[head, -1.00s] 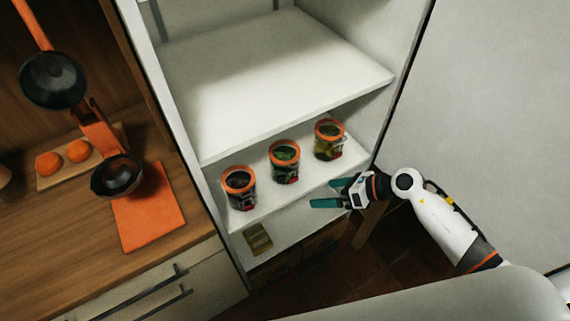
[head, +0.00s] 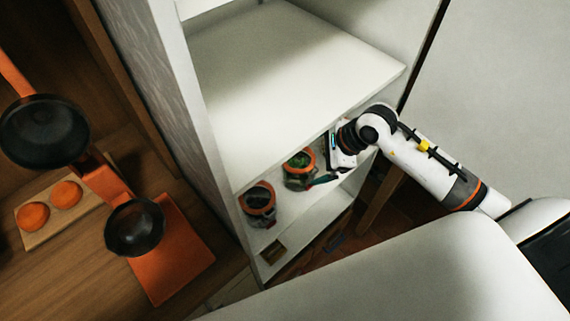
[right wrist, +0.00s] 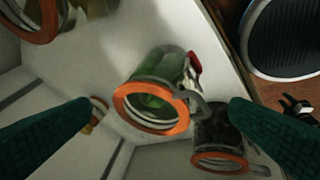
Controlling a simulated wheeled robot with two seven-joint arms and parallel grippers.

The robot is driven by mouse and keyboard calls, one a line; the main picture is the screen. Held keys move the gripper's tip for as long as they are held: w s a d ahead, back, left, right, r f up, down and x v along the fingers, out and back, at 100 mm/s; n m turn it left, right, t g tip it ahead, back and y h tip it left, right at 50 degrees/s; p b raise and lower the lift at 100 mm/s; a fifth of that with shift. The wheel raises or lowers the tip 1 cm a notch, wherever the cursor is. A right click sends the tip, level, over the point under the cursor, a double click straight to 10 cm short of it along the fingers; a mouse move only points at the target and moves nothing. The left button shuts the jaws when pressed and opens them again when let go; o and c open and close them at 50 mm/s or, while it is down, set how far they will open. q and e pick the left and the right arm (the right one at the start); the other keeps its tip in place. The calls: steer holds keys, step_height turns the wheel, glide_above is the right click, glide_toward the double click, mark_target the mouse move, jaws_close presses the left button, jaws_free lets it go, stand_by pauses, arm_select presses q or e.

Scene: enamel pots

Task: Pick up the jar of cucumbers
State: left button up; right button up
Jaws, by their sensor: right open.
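A glass jar with an orange lid ring and green contents (head: 299,170) stands on the fridge-like cabinet's lower shelf; it looks like the cucumber jar, though no label is readable. My right gripper (head: 327,162) is open just to its right, partly hidden by its own wrist. In the right wrist view the green jar (right wrist: 154,92) shows between and beyond the two teal fingers (right wrist: 160,107), apart from them. A dark-filled jar (head: 258,203) stands to its left; it also shows in the right wrist view (right wrist: 220,140). My left gripper is not in view.
Another orange-ringed jar (right wrist: 38,22) is close at the upper left of the right wrist view. The large shelf (head: 290,85) above is bare. The cabinet side wall (head: 190,110) stands left.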

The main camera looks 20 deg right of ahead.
mark_target(311, 159)
steer(key=shift+p+x, duration=0.35)
steer(key=shift+x, duration=0.9)
steer(key=x, duration=0.3)
steer(key=shift+w+a+f+p, duration=0.2)
steer(key=shift+w+p, duration=0.1)
steer(key=shift+p, duration=0.1)
steer(key=shift+w+a+f, duration=0.15)
steer(key=shift+f, duration=0.3)
steer(key=c, duration=1.6)
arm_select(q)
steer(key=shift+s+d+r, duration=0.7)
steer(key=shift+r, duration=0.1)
arm_select(e)
steer(key=shift+w+r, duration=0.1)
steer(key=shift+r, duration=0.05)
